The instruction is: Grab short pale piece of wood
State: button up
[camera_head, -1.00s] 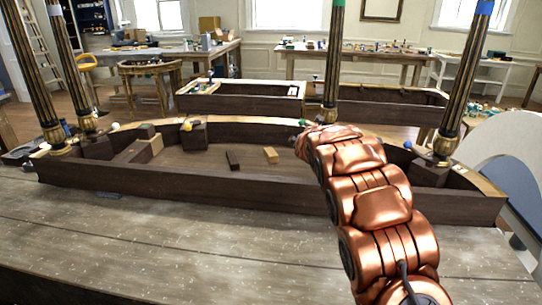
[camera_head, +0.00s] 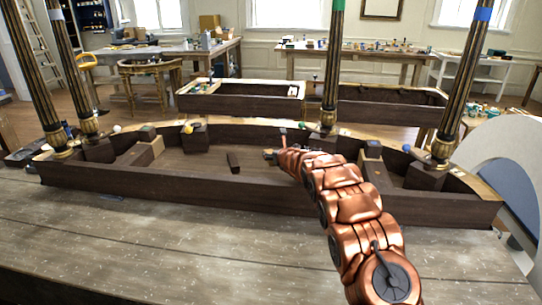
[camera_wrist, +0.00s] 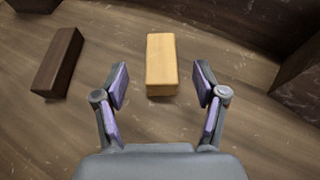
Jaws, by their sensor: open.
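The short pale piece of wood (camera_wrist: 161,65) lies flat on the brown floor of the console frame in the wrist view, with its long side pointing away from me. My gripper (camera_wrist: 160,84) is open, its two purple-padded fingers spread to the left and right of the block's near end. The fingers look apart from the wood; their height above it is hard to tell. In the head view my gripper (camera_head: 270,155) is inside the frame, and the pale piece is hidden behind my arm.
A dark wood piece (camera_wrist: 57,62) lies left of the pale one; it also shows in the head view (camera_head: 233,162). The console frame's front wall (camera_head: 150,188) stands between the bench top and the inside. Dark blocks (camera_head: 195,138) and gilt columns stand around the rim.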

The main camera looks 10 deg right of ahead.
aim_at(270, 152)
jog(key=shift+w+f, duration=0.2)
jog(key=shift+w, duration=0.1)
jog(key=shift+w+a+p, duration=0.15)
jog(key=shift+w+p, duration=0.2)
jog(key=shift+p, duration=0.5)
jog(key=p+x, duration=0.2)
jog(key=p, duration=0.1)
jog(key=shift+f, duration=0.1)
jog(key=shift+w+a+p, duration=0.15)
jog(key=shift+w+p, duration=0.25)
jog(key=shift+p, duration=0.25)
jog(key=shift+w+f+p, duration=0.1)
jog(key=shift+w+p, duration=0.35)
jog(key=shift+p, duration=0.35)
jog(key=shift+w+f+p, duration=0.25)
jog(key=shift+f+p, duration=0.15)
jog(key=shift+p, duration=0.25)
jog(key=shift+c, duration=0.4)
jog(key=c, duration=1.2)
